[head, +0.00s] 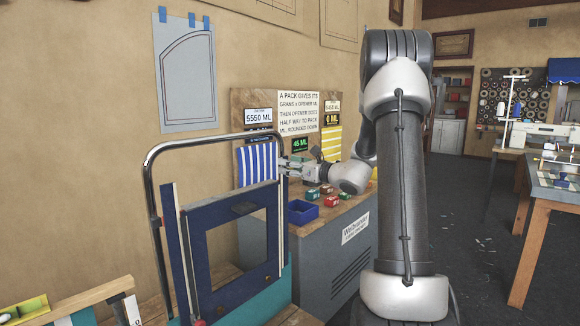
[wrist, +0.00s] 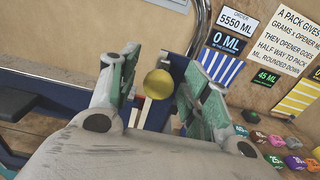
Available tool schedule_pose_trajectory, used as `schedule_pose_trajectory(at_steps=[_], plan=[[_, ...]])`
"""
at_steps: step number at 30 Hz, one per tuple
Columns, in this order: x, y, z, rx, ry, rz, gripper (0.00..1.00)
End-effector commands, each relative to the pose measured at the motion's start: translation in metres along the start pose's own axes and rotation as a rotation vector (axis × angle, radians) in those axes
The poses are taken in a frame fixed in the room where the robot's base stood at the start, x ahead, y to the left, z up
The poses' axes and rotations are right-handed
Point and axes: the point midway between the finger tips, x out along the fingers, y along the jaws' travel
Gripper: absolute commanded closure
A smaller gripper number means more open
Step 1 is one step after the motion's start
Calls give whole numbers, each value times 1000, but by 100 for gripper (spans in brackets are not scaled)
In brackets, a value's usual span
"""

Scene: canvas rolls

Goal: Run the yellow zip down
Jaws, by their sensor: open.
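A round yellow knob (wrist: 158,84), which looks like the yellow zip's pull, sits between my gripper's two fingers in the wrist view. My gripper (wrist: 162,72) is open around it, with a gap visible on both sides. In the head view my gripper (head: 284,167) is at the upper right edge of the blue framed panel (head: 207,213), near the top of its pale right-hand strip (head: 281,228). The yellow knob cannot be made out there, and the zip's track is mostly hidden by my fingers in the wrist view.
A chrome tube frame (head: 151,210) arches around the panel. A red knob (head: 200,322) shows low on the panel's left strip.

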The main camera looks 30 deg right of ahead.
Motion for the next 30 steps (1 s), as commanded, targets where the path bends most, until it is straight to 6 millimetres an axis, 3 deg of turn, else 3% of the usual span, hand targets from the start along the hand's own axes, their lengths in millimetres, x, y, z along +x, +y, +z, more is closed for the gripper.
schedule_pose_trajectory(at_steps=[9, 17, 25, 30], plan=[[4, 0, 0, -1, 1, 0, 52], [4, 0, 0, -1, 1, 0, 99], [4, 0, -4, 0, 1, 0, 100], [4, 0, -25, 4, 3, -1, 100]])
